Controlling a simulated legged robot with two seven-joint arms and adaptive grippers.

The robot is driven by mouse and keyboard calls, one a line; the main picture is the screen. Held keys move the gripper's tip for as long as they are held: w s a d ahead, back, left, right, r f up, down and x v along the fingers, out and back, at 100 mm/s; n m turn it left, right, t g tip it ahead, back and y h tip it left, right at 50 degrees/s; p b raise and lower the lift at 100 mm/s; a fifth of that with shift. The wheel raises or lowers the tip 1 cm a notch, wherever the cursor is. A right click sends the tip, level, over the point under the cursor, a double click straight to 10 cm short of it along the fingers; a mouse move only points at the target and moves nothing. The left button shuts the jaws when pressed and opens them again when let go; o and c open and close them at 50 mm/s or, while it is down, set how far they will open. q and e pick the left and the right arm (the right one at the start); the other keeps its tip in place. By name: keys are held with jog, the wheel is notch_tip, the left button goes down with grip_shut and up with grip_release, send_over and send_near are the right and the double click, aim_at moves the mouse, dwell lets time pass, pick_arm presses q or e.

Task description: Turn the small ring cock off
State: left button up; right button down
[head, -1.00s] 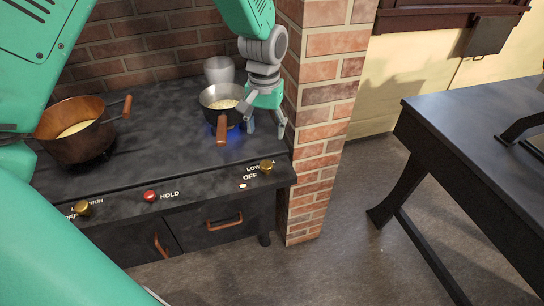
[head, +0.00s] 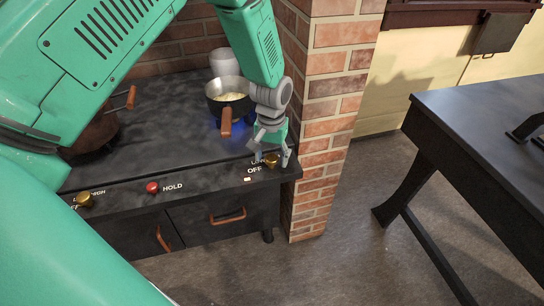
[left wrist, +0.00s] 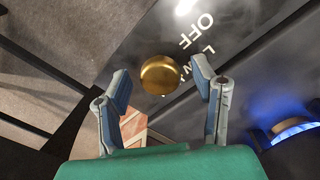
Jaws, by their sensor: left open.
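The small ring cock is a round brass knob (head: 271,160) on the front panel at the right end of the stove, beside the words LOW and OFF. It also shows in the left wrist view (left wrist: 160,75), ahead of and between the fingertips. My left gripper (head: 270,155) is open above the knob, one finger to each side. Contact cannot be told. The small ring burns blue under a small dark pan (head: 228,100) with pale contents; the flame also shows in the left wrist view (left wrist: 292,130). My right gripper is not in view.
A larger copper pot (head: 95,132) at the left is mostly hidden by my arm. A red HOLD button (head: 152,187) and another brass knob (head: 84,199) sit on the panel. A brick pillar (head: 325,110) stands close right of my gripper. A grey cup (head: 223,62) stands behind the pan.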

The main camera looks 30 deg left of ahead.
pick_arm(q)
jog(key=c, duration=1.2)
jog(key=shift+o, duration=0.2)
jog(key=n+p, duration=0.2)
jog(key=n, duration=0.1)
jog(key=shift+r+p, duration=0.15)
jog(key=shift+p, duration=0.2)
jog(key=n+p, duration=0.2)
jog(key=n, duration=0.1)
jog(key=shift+n, duration=0.4)
jog(key=n+p, duration=0.2)
jog(key=n, duration=0.2)
jog(key=n+p, duration=0.1)
jog(key=n, duration=0.3)
jog(key=shift+w+n, duration=0.1)
jog(key=shift+n, duration=0.2)
